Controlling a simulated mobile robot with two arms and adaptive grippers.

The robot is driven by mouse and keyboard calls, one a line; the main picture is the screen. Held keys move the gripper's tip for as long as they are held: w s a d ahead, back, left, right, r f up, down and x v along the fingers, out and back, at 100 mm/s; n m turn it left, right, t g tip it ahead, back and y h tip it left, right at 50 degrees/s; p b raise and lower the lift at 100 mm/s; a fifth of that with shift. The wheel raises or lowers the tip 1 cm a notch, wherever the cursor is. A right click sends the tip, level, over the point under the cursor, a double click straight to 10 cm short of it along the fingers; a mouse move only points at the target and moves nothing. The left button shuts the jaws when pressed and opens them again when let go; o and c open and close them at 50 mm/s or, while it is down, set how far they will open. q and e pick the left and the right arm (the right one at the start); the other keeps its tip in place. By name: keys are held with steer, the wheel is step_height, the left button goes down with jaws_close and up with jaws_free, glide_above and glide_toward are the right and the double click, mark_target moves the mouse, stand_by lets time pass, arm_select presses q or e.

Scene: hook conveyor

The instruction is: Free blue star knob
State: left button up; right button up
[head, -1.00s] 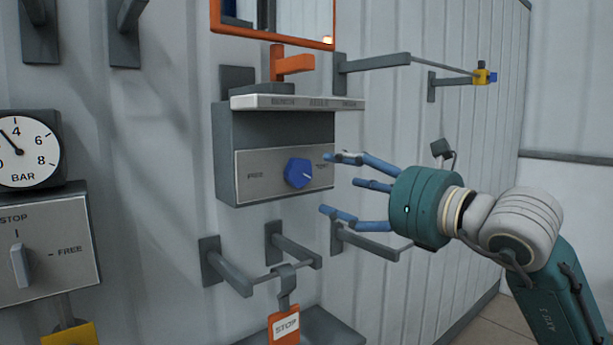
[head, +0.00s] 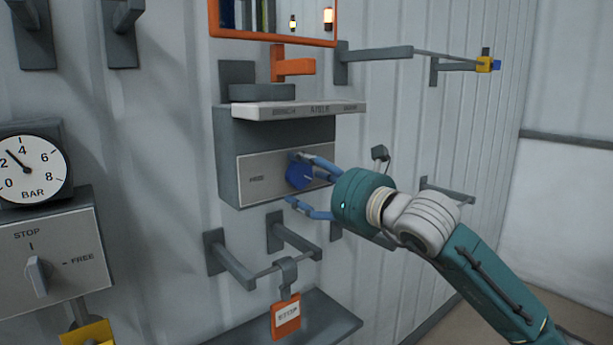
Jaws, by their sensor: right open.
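The blue star knob (head: 298,178) sits on the light front plate of a grey wall box (head: 228,150). The word FREE shows on the plate to its left; the marking on its right is hidden behind my fingers. My right gripper (head: 297,180) is open, with blue fingers above and below the knob. One fingertip overlaps the knob's top edge; I cannot tell whether it touches. My left gripper is not in view.
An orange STOP tag (head: 286,318) hangs from a rail below the box, above a grey shelf (head: 318,332). A pressure gauge (head: 28,168) and a STOP/FREE switch (head: 36,276) are at left. An orange-framed mirror (head: 272,38) is above.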

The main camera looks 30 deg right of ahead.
steer(key=shift+c, duration=0.3)
steer(key=shift+a, duration=0.1)
steer(key=c, duration=1.1)
steer(key=shift+f, duration=0.1)
